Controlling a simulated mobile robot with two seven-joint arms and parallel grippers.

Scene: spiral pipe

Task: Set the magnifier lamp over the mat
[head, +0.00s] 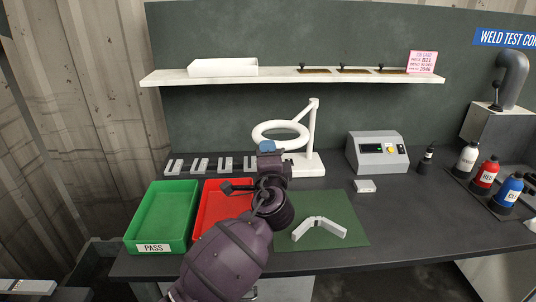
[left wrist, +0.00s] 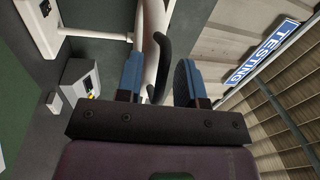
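The magnifier lamp has a white ring head (head: 257,140) on a white arm and upright post, with a flat white base on the bench. The green mat (head: 345,236) lies in front of it, right of the ring, with a bent grey metal piece (head: 320,229) on it. My left gripper (head: 266,147) is at the front edge of the ring. In the left wrist view my left gripper (left wrist: 160,80) is open, with its blue fingers apart. A dark curved bar (left wrist: 161,62) and a white part of the lamp (left wrist: 151,35) show between them; contact cannot be told. My right gripper is out of view.
A green PASS tray (head: 153,247) and a red tray (head: 216,189) stand left of the mat. Several grey pieces (head: 199,165) lie behind them. A grey control box (head: 377,153) and bottles (head: 485,174) stand to the right. A white shelf (head: 300,77) hangs above.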

